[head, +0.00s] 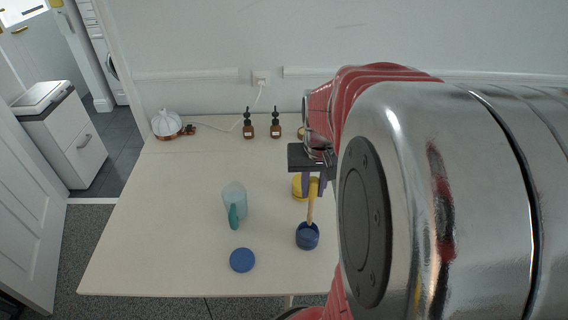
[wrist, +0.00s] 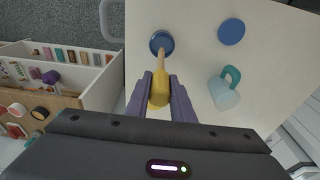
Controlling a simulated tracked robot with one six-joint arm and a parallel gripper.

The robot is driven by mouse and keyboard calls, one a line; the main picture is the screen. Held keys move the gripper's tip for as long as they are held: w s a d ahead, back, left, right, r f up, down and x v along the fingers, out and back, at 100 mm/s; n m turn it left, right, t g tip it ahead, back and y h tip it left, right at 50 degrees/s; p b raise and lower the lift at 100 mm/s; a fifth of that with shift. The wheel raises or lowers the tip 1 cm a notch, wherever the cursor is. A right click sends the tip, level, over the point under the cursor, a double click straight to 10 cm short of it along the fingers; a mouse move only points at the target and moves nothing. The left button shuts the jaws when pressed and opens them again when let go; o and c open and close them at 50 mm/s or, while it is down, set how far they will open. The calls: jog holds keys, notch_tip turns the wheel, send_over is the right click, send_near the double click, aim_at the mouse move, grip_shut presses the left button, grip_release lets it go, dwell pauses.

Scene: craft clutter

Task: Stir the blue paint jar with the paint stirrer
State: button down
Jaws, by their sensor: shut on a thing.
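The paint stirrer has a yellow handle (wrist: 159,90) and a pale wooden shaft (head: 310,212). My gripper (head: 313,183) is shut on the handle, with its purple fingers on both sides in the wrist view (wrist: 160,78). The shaft points down, slightly tilted. The blue paint jar (head: 307,240) stands open on the table below my gripper. It also shows in the wrist view (wrist: 155,37). The shaft's lower end reaches into the jar's mouth; how deep it goes is hidden.
A blue lid (head: 241,260) lies left of the jar on the pale table (head: 150,230). A translucent jug with a teal handle (head: 234,217) stands behind the lid. A round yellow thing (head: 297,187) is behind my gripper. Brown bottles (head: 249,130) stand along the back.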

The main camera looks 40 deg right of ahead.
jog(key=shift+r, duration=0.9)
